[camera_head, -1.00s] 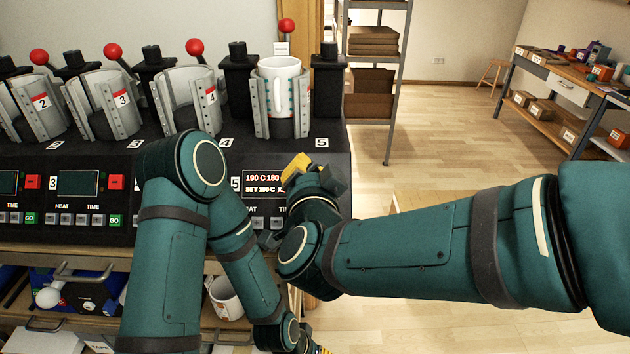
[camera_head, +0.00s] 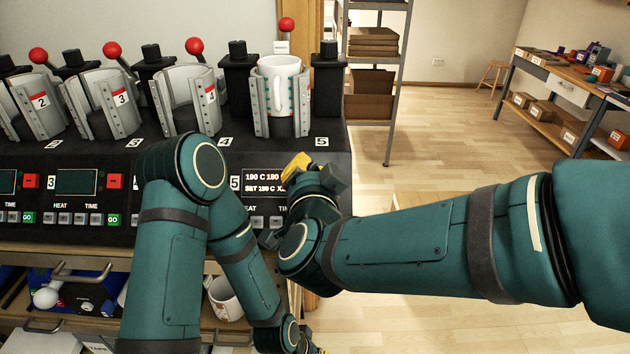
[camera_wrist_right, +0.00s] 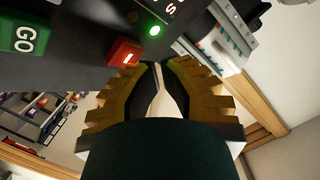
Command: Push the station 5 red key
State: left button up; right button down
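The station 5 red key (camera_wrist_right: 125,52) shows in the right wrist view, a small red block with a white mark, beside a lit green lamp (camera_wrist_right: 154,31). In the head view it is hidden behind my right gripper. My right gripper (camera_head: 298,164) is in front of the station 5 panel, right of its display (camera_head: 262,183). In the right wrist view its fingers (camera_wrist_right: 160,66) are drawn together with nothing held, their tips close beside the red key; I cannot tell whether they touch it. My left gripper (camera_head: 321,350) is mostly cut off at the bottom edge.
A white mug (camera_head: 280,88) sits in the station 5 clamp, under a red-knobbed lever (camera_head: 287,25). The green GO key (camera_wrist_right: 28,35) is left of the red key. Other stations stand to the left. A shelf rack (camera_head: 372,75) stands behind right; open floor lies right.

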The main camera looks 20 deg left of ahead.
jog(key=shift+w+a+f+b, duration=0.1)
jog(key=shift+w+f+b, duration=0.25)
jog(key=shift+f, duration=0.05)
dwell(0.7)
jog(key=shift+s+r, duration=0.1)
jog(key=shift+r, duration=0.05)
jog(key=shift+s+d+r+p, duration=0.2)
jog(key=shift+s+r+p, duration=0.25)
jog(key=shift+s+r, duration=0.15)
jog(key=s+r+p, duration=0.1)
jog(key=s+r, duration=0.1)
jog(key=s+d+r+p, duration=0.1)
jog(key=s+r+p, duration=0.1)
jog(key=shift+s+d, duration=0.1)
jog(key=shift+s, duration=0.05)
dwell(0.5)
